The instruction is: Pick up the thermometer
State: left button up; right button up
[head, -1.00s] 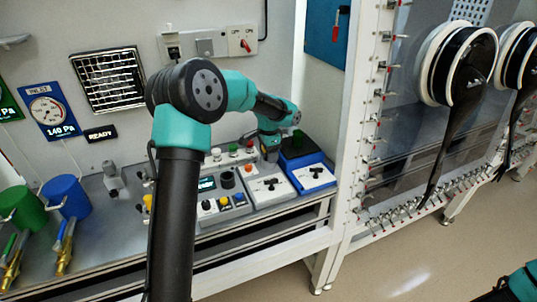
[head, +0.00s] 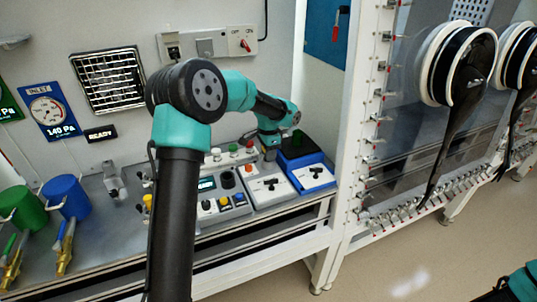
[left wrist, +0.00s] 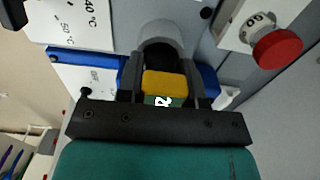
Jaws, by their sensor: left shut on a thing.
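My left gripper (head: 269,153) reaches down at the back of the bench, among the white boxes and the black block. In the left wrist view, my left gripper (left wrist: 165,88) has its two dark fingers shut on the thermometer (left wrist: 166,84). Its yellow body and a small green part with a white mark show between the fingers. A grey cylinder with a dark inside lies just beyond it. The lower part of the thermometer is hidden, and I cannot tell whether it is clear of the surface. My right gripper is not in view.
White boxes marked in °C stand close by, one (head: 268,191) beside a blue-edged one (head: 313,177). A red knob (left wrist: 277,48) is near the gripper. Blue (head: 66,197) and green (head: 24,211) canisters stand left.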

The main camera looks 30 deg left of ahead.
pick_arm(q)
jog(key=shift+r, duration=0.15)
notch_tip(320, 180, up, 10)
jog(key=shift+f, duration=0.1)
dwell(0.5)
dwell(0.5)
